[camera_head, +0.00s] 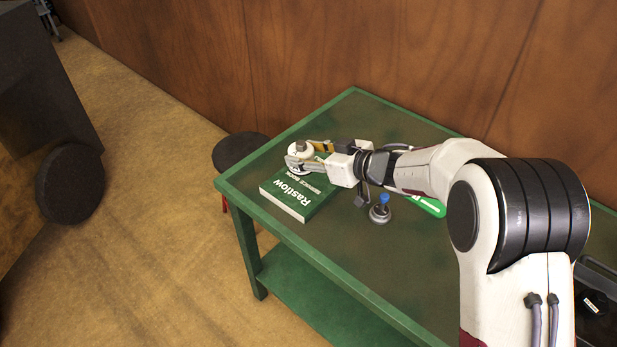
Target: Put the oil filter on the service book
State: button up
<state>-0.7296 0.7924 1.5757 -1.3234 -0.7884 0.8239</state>
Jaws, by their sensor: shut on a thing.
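The service book (292,196), green with white lettering, lies flat near the left end of the green table. The oil filter (299,149) is a small white round can at the far end of my arm. My gripper (302,157) is shut on the oil filter, with its fingers on either side of it. In this view the filter overlaps the back part of the book. I cannot tell whether it touches the cover or is held just above it. The fingers hide the filter's lower part and some of the book.
A small grey metal part with a blue knob (380,209) stands right of the book. A green object (431,206) lies partly hidden under my arm. A dark round stool (238,150) is beyond the table's left edge. The table front (345,262) is clear.

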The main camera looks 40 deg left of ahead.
aim_at(306, 173)
jog(key=shift+f, duration=3.05)
jog(key=shift+f, duration=1.9)
jog(key=shift+f, duration=0.15)
jog(key=o, duration=1.3)
jog(key=shift+c, duration=0.2)
jog(key=shift+d+r, duration=0.35)
jog(key=shift+d, duration=0.1)
jog(key=v, duration=1.1)
